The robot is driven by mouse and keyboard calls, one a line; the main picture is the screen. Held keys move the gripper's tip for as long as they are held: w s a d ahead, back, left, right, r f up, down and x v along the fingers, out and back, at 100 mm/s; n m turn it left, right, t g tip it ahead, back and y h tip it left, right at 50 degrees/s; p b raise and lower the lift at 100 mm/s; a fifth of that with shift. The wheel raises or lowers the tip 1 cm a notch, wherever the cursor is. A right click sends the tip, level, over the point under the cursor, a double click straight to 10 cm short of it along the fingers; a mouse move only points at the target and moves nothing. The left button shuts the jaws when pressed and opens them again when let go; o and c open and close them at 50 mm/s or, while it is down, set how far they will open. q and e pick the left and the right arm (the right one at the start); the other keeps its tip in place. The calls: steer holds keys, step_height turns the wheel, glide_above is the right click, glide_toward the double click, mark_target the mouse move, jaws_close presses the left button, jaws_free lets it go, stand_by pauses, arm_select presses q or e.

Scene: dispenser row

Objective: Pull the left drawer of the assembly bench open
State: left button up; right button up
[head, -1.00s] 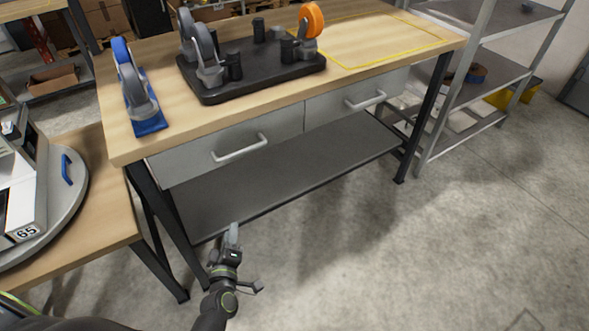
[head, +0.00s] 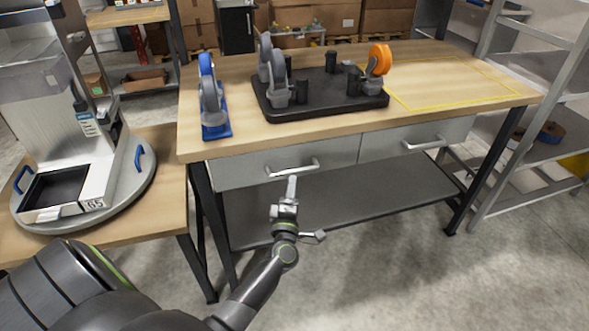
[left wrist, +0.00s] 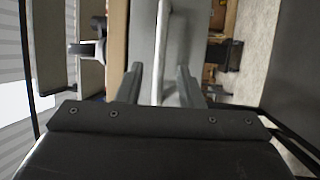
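The left drawer (head: 240,172) of the assembly bench is a grey front under the wooden top, and it looks closed. Its pale bar handle (head: 310,166) runs across the front. My left gripper (head: 292,181) is just below and in front of the handle in the head view. In the left wrist view the gripper (left wrist: 160,75) is open, and the handle (left wrist: 163,25) shows between its two fingers. I cannot tell whether the fingertips reach past the bar. The drawer front (left wrist: 142,40) is behind the handle there. My right gripper is not in view.
The right drawer (head: 390,143) is beside the left one. A black tray (head: 320,106) with tape dispensers and a blue dispenser (head: 214,115) stand on the bench top (head: 450,80). A lower shelf (head: 350,196) is under the drawers. A side table (head: 110,228) with a machine stands left.

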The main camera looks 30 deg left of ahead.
mark_target(294, 172)
arm_select(q)
steer(key=x, duration=0.6)
steer(key=shift+w, duration=0.15)
steer(key=shift+c, duration=0.2)
jaws_close()
